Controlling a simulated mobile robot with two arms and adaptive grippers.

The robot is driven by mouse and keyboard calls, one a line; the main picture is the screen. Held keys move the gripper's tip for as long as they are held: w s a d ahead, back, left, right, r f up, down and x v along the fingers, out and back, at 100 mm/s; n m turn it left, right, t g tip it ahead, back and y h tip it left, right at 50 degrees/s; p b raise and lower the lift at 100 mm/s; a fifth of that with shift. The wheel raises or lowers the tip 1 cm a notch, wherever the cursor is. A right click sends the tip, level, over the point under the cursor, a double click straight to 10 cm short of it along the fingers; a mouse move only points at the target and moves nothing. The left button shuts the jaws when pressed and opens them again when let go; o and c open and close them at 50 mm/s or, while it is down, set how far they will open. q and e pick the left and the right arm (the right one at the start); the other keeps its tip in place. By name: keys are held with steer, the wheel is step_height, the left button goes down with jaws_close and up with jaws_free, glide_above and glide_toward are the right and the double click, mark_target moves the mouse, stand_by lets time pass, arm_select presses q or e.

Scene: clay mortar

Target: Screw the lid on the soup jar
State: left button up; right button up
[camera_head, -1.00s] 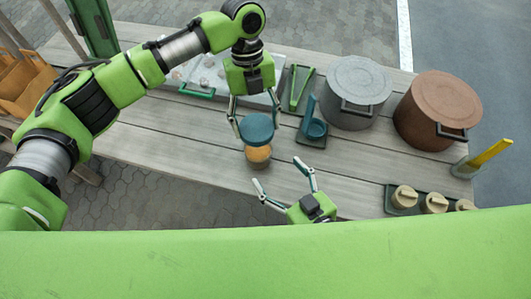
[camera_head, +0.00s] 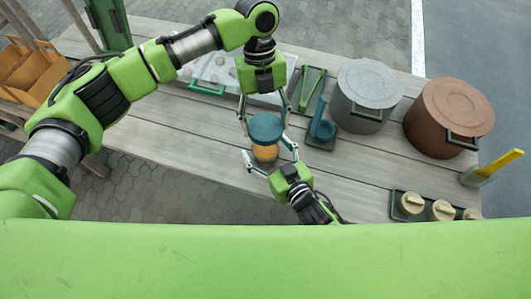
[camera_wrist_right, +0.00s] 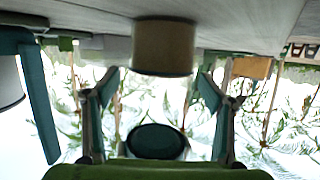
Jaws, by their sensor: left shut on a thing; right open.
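The teal round lid (camera_head: 265,126) is held by my left gripper (camera_head: 263,118), shut on it from above. The soup jar (camera_head: 265,153), with orange-brown contents, stands below the lid on the table. The lid hides part of its top, and I cannot tell whether they touch. My right gripper (camera_head: 268,154) is open, its fingers on either side of the jar. In the right wrist view the jar (camera_wrist_right: 164,46) appears between the open fingers (camera_wrist_right: 160,78), with gaps at both sides. A dark teal-rimmed oval (camera_wrist_right: 156,141) there looks like the lid's underside.
A teal holder (camera_head: 322,128), green tongs (camera_head: 309,88), a grey pot (camera_head: 364,92) and a brown pot (camera_head: 448,112) stand to the right. A tray of small cream jars (camera_head: 425,208) is at the front right. The wooden table (camera_head: 190,135) is clear left of the jar.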

steer(key=shift+w+a+f, duration=0.1)
steer(key=shift+w+a, duration=0.1)
steer(key=shift+w, duration=0.1)
steer(key=shift+c, duration=0.4)
steer(key=c, duration=1.6)
arm_select(q)
steer(key=shift+f, duration=2.5)
arm_select(e)
steer(key=shift+c, duration=0.2)
arm_select(q)
steer(key=shift+f, duration=0.9)
steer(key=shift+f, duration=0.4)
steer(key=shift+s+f, duration=0.1)
steer(key=shift+f, duration=0.1)
steer(key=shift+c, duration=0.3)
steer(key=shift+a+f, duration=0.1)
steer(key=shift+f, duration=0.15)
steer(key=shift+c, duration=0.5)
arm_select(e)
steer(key=shift+s, duration=0.1)
